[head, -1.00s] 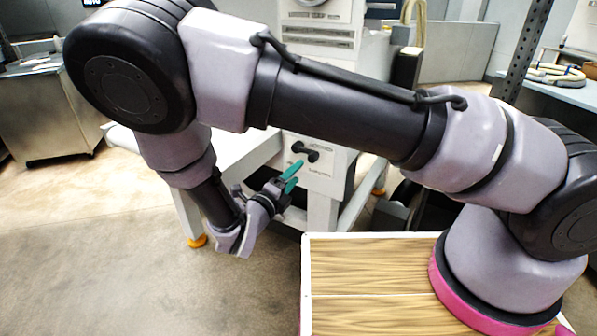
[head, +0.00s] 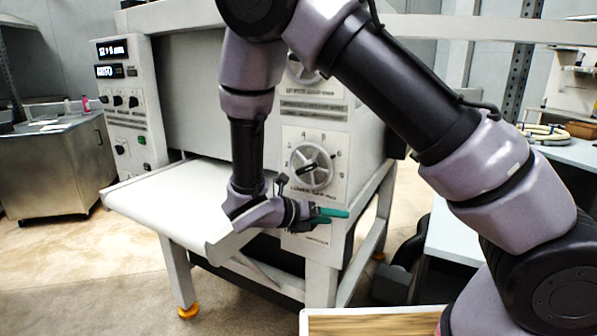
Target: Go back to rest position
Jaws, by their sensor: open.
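My gripper (head: 333,216) has teal fingers and points to the right, in front of the lower front panel of the roller sheeter. Its fingers are a little apart and nothing shows between them. The roller sheeter (head: 183,80) is a large white machine on a white frame. A handwheel (head: 311,166) sits just above my gripper, and I see no contact with it. My arm hides part of the machine's front and of the upper dial (head: 303,70). The white feed table (head: 165,192) reaches out to the left, partly behind my wrist.
A control panel with displays (head: 112,72) is at the machine's left end. A steel cabinet (head: 55,165) stands at the far left. A pale table (head: 450,240) is at the right, behind my arm. A wooden top (head: 370,322) is at the bottom edge. Floor at the lower left is clear.

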